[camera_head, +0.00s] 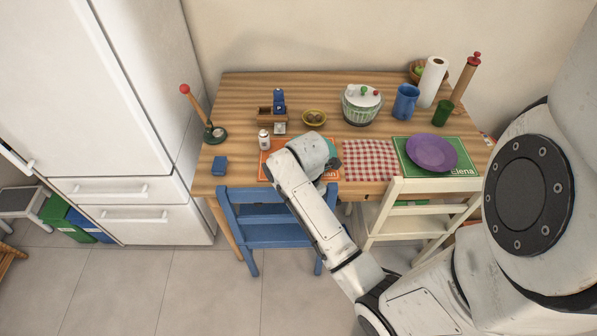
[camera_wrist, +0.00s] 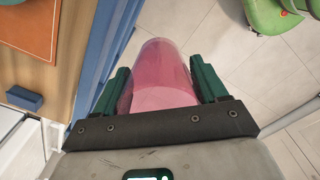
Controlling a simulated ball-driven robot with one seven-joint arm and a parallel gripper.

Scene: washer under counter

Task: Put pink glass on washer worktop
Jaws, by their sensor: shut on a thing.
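The pink glass (camera_wrist: 162,72) is see-through and sits between the green fingers of my gripper (camera_wrist: 160,80) in the wrist view. My gripper is shut on it, one finger on each side. The glass stands out beyond the fingertips, with tiled floor and a blue chair edge behind it. In the head view the glass and my fingers are hidden by my arm, whose wrist end is above the table's front edge. I cannot make out the washer worktop in either view.
The wooden table (camera_head: 237,95) holds a salad spinner (camera_head: 361,106), blue jug (camera_head: 405,102), purple plate (camera_head: 432,153) and several small items. A blue chair (camera_head: 262,236) and cream chair (camera_head: 412,224) stand in front. A white fridge (camera_head: 75,85) is at left. Open floor (camera_head: 215,295) lies front left.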

